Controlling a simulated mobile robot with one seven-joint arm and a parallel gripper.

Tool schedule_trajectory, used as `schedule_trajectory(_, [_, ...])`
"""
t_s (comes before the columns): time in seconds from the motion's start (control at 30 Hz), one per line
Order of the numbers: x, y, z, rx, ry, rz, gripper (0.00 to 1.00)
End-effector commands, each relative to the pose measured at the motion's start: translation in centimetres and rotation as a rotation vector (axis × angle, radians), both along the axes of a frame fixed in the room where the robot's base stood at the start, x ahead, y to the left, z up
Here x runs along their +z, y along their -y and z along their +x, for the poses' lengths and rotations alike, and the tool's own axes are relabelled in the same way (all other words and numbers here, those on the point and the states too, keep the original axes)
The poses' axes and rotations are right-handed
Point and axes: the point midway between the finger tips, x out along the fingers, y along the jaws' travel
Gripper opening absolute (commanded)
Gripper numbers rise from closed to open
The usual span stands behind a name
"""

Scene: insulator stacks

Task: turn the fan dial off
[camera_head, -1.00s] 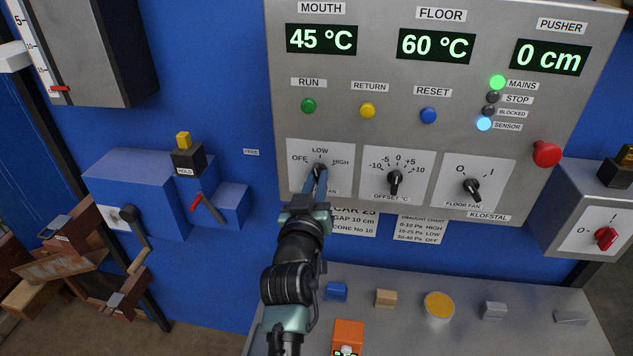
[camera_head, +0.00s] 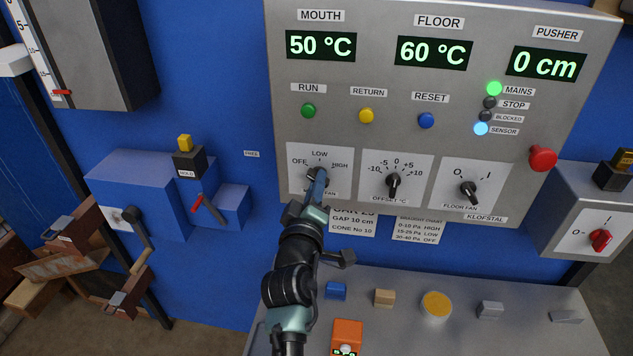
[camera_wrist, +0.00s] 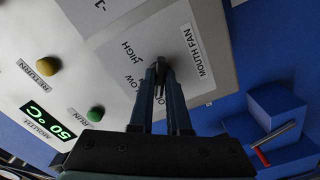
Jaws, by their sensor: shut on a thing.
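The mouth fan dial (camera_head: 318,172) is a dark knob on a white plate marked OFF, LOW and HIGH, at the lower left of the grey control panel (camera_head: 385,60). My gripper (camera_head: 317,184) reaches up to it from below and is shut on the knob. The fingers hide much of the knob and part of the plate, so the exact pointer direction is hard to tell.
The offset dial (camera_head: 394,183) and the floor fan dial (camera_head: 469,189) sit to the right on the same panel. A red button (camera_head: 543,158) juts out at the panel's right. A blue box with a red lever (camera_head: 197,203) stands left of my arm.

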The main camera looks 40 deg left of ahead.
Motion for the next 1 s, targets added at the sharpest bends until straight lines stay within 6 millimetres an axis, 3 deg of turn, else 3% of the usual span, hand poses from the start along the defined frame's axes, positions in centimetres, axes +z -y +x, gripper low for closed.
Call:
schedule_trajectory(0.03, [0.90,-0.01,0.15,0.002,0.023,-0.004,0.00])
schedule_trajectory(0.63, [0.87,-0.03,0.14,0.001,0.046,-0.039,0.00])
schedule_trajectory(0.67, [0.87,-0.03,0.14,0.001,0.046,-0.039,0.17])
schedule_trajectory(0.8, [0.81,-0.05,0.11,0.002,0.044,-0.040,0.42])
schedule_trajectory(1.0, [0.45,-0.15,0.00,0.004,0.036,-0.041,0.45])
